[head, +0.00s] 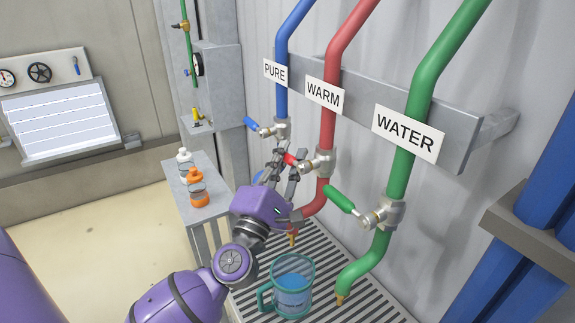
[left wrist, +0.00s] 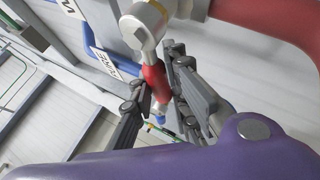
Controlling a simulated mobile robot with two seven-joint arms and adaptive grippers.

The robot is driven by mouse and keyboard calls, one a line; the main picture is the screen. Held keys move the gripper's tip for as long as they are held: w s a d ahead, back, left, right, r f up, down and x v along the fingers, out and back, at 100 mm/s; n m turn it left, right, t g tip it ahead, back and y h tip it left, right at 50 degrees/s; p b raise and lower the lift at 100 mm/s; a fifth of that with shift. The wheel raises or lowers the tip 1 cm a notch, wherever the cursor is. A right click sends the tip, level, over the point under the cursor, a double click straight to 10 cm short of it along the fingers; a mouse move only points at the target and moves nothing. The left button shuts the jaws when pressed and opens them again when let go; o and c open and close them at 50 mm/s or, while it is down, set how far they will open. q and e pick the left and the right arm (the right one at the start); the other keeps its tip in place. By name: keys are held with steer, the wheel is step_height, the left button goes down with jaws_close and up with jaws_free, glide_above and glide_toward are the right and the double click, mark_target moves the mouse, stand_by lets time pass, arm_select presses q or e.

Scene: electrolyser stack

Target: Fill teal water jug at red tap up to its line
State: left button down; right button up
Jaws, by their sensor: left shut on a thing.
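The teal jug (head: 264,298) stands upright on the slatted grate, below the brass spout tip (head: 293,239) of the red WARM pipe. Bluish water shows inside the jug; I cannot make out its fill line or a stream clearly. The red tap (head: 319,163) has a red lever (head: 290,159), which also shows in the left wrist view (left wrist: 155,82). My left gripper (head: 283,163) is at this lever, its fingers on both sides, and is shut on it. In the left wrist view, the gripper (left wrist: 158,92) partly hides the lever. My right gripper is not seen.
The blue PURE pipe (head: 283,75) is left of the red one. The green WATER pipe (head: 413,110), with its green lever (head: 339,199), is at the right. A side table (head: 205,180) holds an orange bottle (head: 197,189) and a white bottle (head: 184,160).

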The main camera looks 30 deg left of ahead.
arm_select(q)
steer(key=shift+r+m+t+h+b, duration=0.2)
steer(key=shift+m+t+h+b, duration=0.35)
steer(key=shift+m, duration=0.45)
steer(key=shift+r+m+h, duration=0.25)
steer(key=shift+r+m, duration=0.05)
steer(key=shift+r, duration=0.05)
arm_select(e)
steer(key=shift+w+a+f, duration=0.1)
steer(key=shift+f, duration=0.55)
arm_select(q)
steer(key=c, duration=1.7)
jaws_free()
steer(key=shift+o, duration=0.2)
steer(key=v, duration=1.2)
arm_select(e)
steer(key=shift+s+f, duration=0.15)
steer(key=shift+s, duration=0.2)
arm_select(q)
steer(key=shift+f, duration=0.15)
